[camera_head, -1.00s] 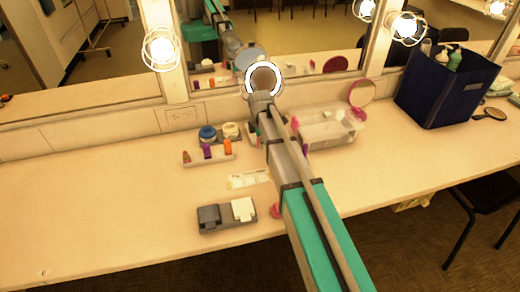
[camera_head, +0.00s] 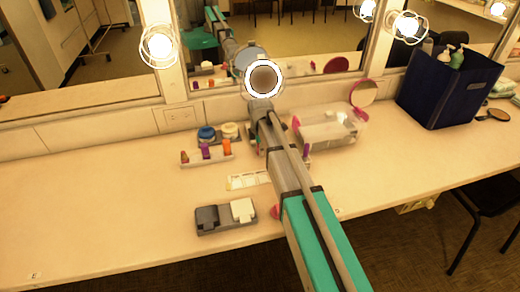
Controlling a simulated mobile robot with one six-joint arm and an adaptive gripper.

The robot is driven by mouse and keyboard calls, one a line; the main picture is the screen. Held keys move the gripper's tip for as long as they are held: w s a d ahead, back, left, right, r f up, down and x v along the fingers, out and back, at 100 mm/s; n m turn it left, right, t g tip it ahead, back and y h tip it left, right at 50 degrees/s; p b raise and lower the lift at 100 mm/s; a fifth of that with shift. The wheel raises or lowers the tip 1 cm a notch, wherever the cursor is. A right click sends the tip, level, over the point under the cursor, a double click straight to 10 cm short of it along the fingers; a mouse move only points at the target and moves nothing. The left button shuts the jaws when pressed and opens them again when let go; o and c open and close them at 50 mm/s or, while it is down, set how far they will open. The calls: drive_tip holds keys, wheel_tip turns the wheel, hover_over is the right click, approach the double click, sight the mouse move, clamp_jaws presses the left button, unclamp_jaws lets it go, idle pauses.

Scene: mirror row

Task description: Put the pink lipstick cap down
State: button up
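My arm reaches from the bottom right toward the mirror and ends in a round white-ringed joint (camera_head: 264,79). The arm hides my gripper, so I cannot see its fingers or anything in them. I cannot make out the pink lipstick cap with certainty. A small pink object (camera_head: 275,212) shows partly from behind my arm near the counter's front edge; I cannot tell what it is. A pale rack (camera_head: 208,161) on the counter holds a reddish, a purple and an orange lipstick-like piece (camera_head: 227,147).
A blue-lidded jar (camera_head: 207,133) and a cream jar (camera_head: 230,130) stand behind the rack. A pale strip (camera_head: 248,181) and a grey holder (camera_head: 210,219) lie in front. A clear tray (camera_head: 325,131) and dark blue bin (camera_head: 448,90) stand right. The counter's left (camera_head: 90,200) is clear.

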drive_tip(key=o, duration=0.4)
drive_tip(key=shift+r, duration=0.15)
wheel_tip(320, 180, up, 12)
drive_tip(key=p, duration=1.2)
idle(0.9)
drive_tip(key=shift+s+d+m, duration=2.55)
drive_tip(key=shift+s+m, duration=0.9)
drive_tip(key=shift+s, duration=0.3)
drive_tip(key=shift+s+d+m, duration=2.5)
drive_tip(key=shift+s+m, duration=0.9)
drive_tip(key=shift+s, duration=0.35)
drive_tip(key=shift+s+d+m, duration=2.55)
drive_tip(key=shift+s+m, duration=0.9)
drive_tip(key=shift+s, duration=0.3)
